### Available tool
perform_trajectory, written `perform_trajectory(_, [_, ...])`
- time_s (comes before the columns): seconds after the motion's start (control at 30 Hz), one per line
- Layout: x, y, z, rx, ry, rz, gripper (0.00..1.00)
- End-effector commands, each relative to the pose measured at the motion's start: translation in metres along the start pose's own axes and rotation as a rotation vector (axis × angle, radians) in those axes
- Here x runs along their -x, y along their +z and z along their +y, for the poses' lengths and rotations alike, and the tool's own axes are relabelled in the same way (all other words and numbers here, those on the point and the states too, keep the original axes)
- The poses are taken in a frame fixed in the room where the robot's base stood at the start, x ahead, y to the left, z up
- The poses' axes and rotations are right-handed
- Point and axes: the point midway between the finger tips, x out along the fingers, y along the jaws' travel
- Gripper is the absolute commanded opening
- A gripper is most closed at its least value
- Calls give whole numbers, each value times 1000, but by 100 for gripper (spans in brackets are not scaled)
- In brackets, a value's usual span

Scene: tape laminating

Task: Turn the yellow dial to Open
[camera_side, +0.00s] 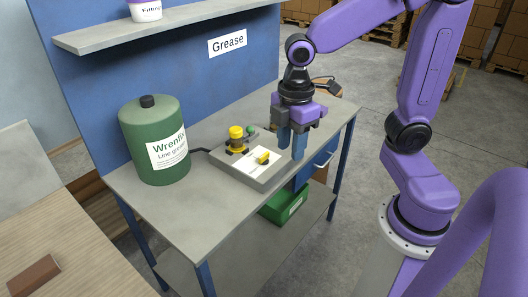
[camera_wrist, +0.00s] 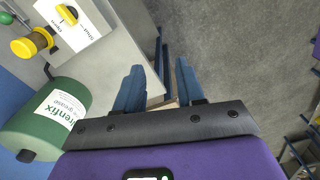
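The yellow dial (camera_side: 262,157) sits on a white label plate on top of a grey control box (camera_side: 237,172) on the bench. It also shows at the top left of the wrist view (camera_wrist: 67,14), near the frame edge. Small lettering is on the label (camera_wrist: 88,30); one word seems to read "Shut". I cannot tell surely which mark the dial points at. My gripper (camera_side: 291,152) is above the bench's right front edge, to the right of the dial and apart from it. Its two blue fingers (camera_wrist: 160,67) are spread with nothing between them.
A green grease drum (camera_side: 155,140) stands at the left of the bench (camera_side: 200,220). A shelf (camera_side: 165,30) hangs above. The front of the benchtop is clear.

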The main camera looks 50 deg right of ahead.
Motion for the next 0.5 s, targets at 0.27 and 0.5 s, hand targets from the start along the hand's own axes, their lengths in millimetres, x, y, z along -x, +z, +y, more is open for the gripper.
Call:
perform_trajectory(0.27, [0,12,99,124,-4,-10,38])
perform_trajectory(0.5, [-4,46,168,229,-10,-14,38])
